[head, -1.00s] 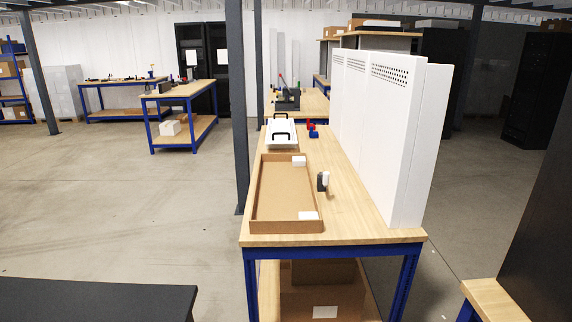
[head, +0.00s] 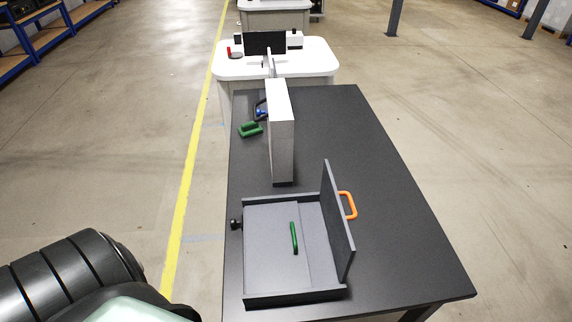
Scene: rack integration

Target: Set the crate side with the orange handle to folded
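A dark grey crate (head: 272,238) lies on the near part of a dark table in the head view. Its right side panel (head: 336,222) stands upright and bears the orange handle (head: 348,205) on its outer face. The left side appears down, with a small black knob (head: 236,224) at that edge. A green handle (head: 294,238) lies inside on the crate floor. Neither gripper shows; only part of my own arm fills the lower left corner.
The dark table (head: 385,200) has free room right of the crate. A tall white box (head: 281,135) stands behind the crate, with green clamp-like parts (head: 250,129) beside it. A white table (head: 315,68) with a monitor stands beyond. The floor left and right is open.

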